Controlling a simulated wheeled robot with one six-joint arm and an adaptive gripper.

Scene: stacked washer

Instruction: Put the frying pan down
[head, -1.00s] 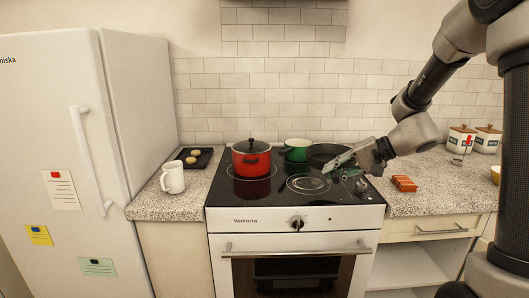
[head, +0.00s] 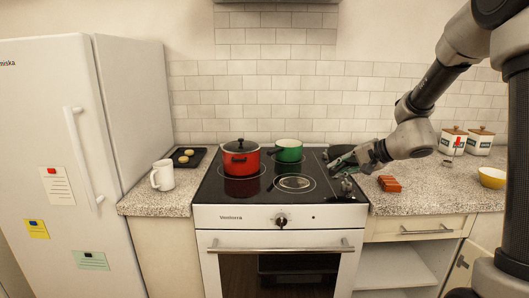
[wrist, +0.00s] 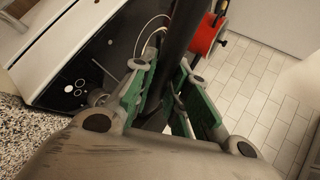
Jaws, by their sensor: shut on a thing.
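The dark frying pan (head: 339,151) is at the back right of the black glass hob (head: 225,192), partly hidden by my gripper (head: 352,166). In the wrist view the pan's long dark handle (wrist: 181,36) runs up from between the two fingers of my gripper (wrist: 172,95). The gripper is shut on that handle. Whether the pan's base touches the glass or hangs just above it cannot be told.
A red pot (head: 240,158) and a green pot (head: 288,150) stand on the hob left of the pan. The front right ring (head: 295,183) is bare. A red block stack (head: 389,184) lies on the right counter; a white mug (head: 163,176) stands on the left counter.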

